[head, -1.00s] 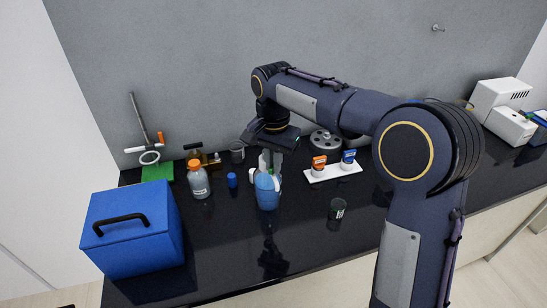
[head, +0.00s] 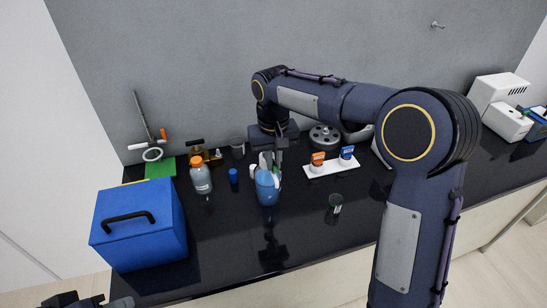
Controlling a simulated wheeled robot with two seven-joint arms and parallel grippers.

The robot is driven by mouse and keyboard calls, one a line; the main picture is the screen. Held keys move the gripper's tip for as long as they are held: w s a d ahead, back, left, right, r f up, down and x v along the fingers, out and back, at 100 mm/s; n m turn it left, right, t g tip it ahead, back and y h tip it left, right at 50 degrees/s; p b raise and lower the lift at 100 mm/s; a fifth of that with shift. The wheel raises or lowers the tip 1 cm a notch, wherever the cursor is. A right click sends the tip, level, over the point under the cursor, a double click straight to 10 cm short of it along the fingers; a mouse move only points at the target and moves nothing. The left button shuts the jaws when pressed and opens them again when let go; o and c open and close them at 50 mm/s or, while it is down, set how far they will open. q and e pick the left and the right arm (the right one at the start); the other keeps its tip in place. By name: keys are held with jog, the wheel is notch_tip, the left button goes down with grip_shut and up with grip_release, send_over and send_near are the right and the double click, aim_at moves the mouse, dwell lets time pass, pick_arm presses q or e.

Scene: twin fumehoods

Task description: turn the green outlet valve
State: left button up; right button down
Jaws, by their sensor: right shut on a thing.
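I cannot make out a green outlet valve in the head view. A small brass fitting (head: 198,147) stands at the back left of the black bench, and its colour does not read as green. My right gripper (head: 273,155) points down over a blue cup (head: 267,190) that holds several pale, slim items. It is shut on one of these items at the cup's mouth; its fingers hide which one. A dark part of my left arm's end (head: 85,301) shows at the bottom left corner; its jaws cannot be made out.
A blue box with a black handle (head: 140,230) stands at the front left. A bottle with an orange cap (head: 201,178), a small blue cap (head: 233,175), a white tray (head: 332,168) and a dark jar (head: 335,203) stand around the cup. The front middle is clear.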

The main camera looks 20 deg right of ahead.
aim_at(274, 163)
jog(key=shift+n, duration=0.3)
jog(key=c, duration=1.5)
grip_release()
notch_tip(274, 163, up, 8)
jog(key=shift+f+b, duration=0.1)
jog(key=shift+b, duration=0.2)
